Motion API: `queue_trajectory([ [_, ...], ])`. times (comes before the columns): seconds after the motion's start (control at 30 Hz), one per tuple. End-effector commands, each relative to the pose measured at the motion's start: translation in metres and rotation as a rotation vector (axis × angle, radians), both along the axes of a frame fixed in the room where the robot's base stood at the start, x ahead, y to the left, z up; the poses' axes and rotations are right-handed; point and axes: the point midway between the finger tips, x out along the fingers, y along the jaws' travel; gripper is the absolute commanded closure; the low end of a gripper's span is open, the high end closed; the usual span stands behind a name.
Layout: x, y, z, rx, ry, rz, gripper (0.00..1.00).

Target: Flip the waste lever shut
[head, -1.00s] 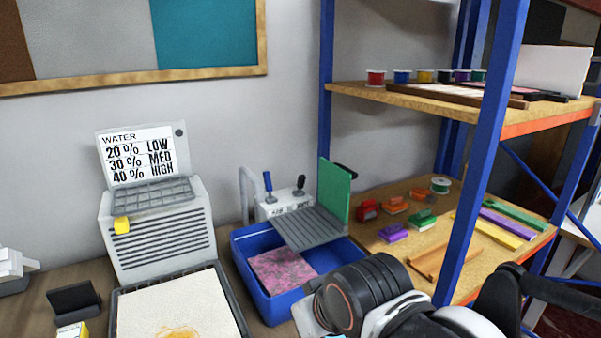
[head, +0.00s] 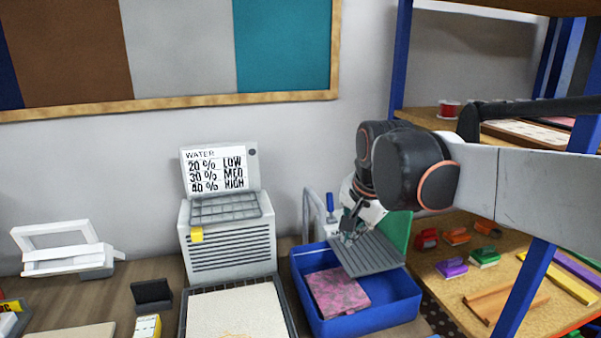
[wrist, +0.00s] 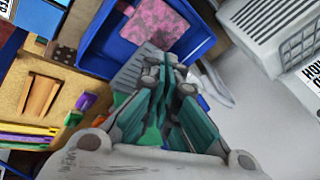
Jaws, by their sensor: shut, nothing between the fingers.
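A blue-handled lever (head: 330,207) stands roughly upright on a small white unit behind the blue tub (head: 372,320). A second, dark-handled lever on that unit, seen in the earlier head view, is hidden by my arm now. The unit's lettering is also hidden, so I cannot tell which lever is the waste one. My gripper (head: 349,236) is shut and empty. It points down just right of the blue-handled lever, over the back of the tub; contact cannot be told. In the wrist view my gripper (wrist: 162,70) hides what lies beneath it.
A grey ribbed tray (head: 368,256) and a green upright panel (head: 398,232) stand at the tub. A pink mottled sponge-like block (head: 336,292) lies inside. A grey vented machine (head: 232,248) is to the left. A blue shelf post (head: 525,290) stands at the right.

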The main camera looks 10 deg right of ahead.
Motion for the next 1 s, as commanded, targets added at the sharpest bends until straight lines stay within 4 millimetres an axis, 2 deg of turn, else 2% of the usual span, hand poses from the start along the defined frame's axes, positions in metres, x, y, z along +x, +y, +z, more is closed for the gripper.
queue_trajectory([
  [0.03,0.022,-0.009,0.017,0.034,0.015,-0.088,1.0],
  [0.1,0.046,-0.018,0.028,0.085,0.036,-0.217,1.0],
  [0.3,0.111,-0.05,0.048,0.212,0.095,-0.594,1.0],
  [0.43,0.151,-0.072,0.052,0.283,0.128,-0.843,1.0],
  [0.57,0.188,-0.096,0.05,0.343,0.157,-1.096,1.0],
  [0.73,0.23,-0.129,0.037,0.405,0.186,-1.43,1.0],
  [0.9,0.259,-0.159,0.017,0.444,0.203,-1.737,1.0],
  [1.0,0.269,-0.172,0.006,0.457,0.206,-1.872,1.0],
])
